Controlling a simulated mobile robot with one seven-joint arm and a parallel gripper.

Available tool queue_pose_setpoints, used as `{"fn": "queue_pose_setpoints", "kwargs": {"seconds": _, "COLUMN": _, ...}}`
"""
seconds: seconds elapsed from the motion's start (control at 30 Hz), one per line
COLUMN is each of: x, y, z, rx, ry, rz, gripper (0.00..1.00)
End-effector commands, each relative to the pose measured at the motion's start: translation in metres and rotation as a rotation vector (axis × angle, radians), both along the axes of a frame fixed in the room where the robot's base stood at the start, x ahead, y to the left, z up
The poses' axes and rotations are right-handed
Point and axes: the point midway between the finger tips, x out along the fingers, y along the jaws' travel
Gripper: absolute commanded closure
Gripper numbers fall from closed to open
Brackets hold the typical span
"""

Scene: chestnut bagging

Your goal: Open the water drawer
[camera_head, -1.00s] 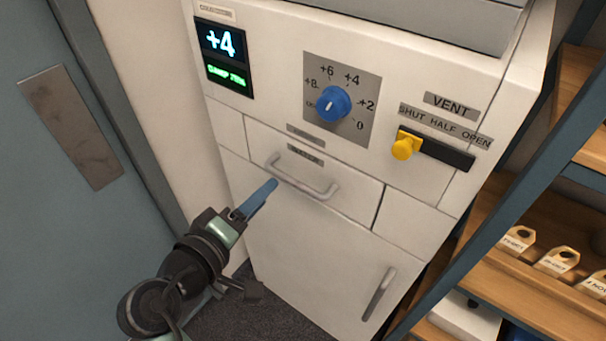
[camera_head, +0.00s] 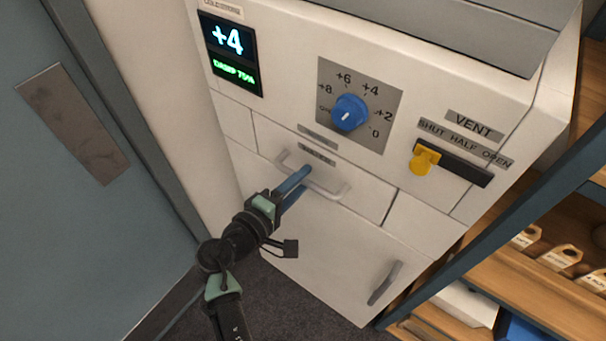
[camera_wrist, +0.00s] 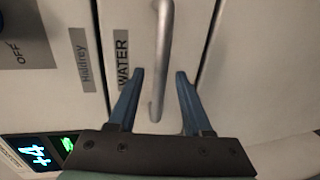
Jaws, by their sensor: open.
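The water drawer (camera_head: 366,198) is a shut white front in the cabinet, with a pale bar handle (camera_head: 331,193). In the wrist view its WATER label (camera_wrist: 122,59) stands beside the handle (camera_wrist: 162,50). My gripper (camera_head: 306,178) is at the handle in the head view, its blue fingers partly covering it. In the wrist view my gripper (camera_wrist: 160,75) is open, with one finger on each side of the bar and a gap to each. Whether the fingertips reach past the bar is hard to tell.
Above the drawer are a blue dial (camera_head: 349,113), a lit display (camera_head: 230,54) and a yellow vent slider (camera_head: 425,157). A lower door has a vertical handle (camera_head: 385,283). A wooden shelf (camera_head: 540,225) with tags stands at right, a blue-grey door (camera_head: 60,230) at left.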

Motion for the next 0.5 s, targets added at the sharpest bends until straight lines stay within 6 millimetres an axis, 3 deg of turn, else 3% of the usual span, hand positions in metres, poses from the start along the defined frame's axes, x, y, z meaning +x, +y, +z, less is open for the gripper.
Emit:
{"fn": "queue_pose_setpoints", "kwargs": {"seconds": 0.47, "x": 0.0103, "y": -0.0077, "z": -0.0027, "rx": 0.0, "ry": 0.0, "rz": 0.0, "gripper": 0.5}}
{"fn": "queue_pose_setpoints", "kwargs": {"seconds": 0.5, "x": 0.0102, "y": -0.0076, "z": -0.0026, "rx": 0.0, "ry": 0.0, "rz": 0.0, "gripper": 0.58}}
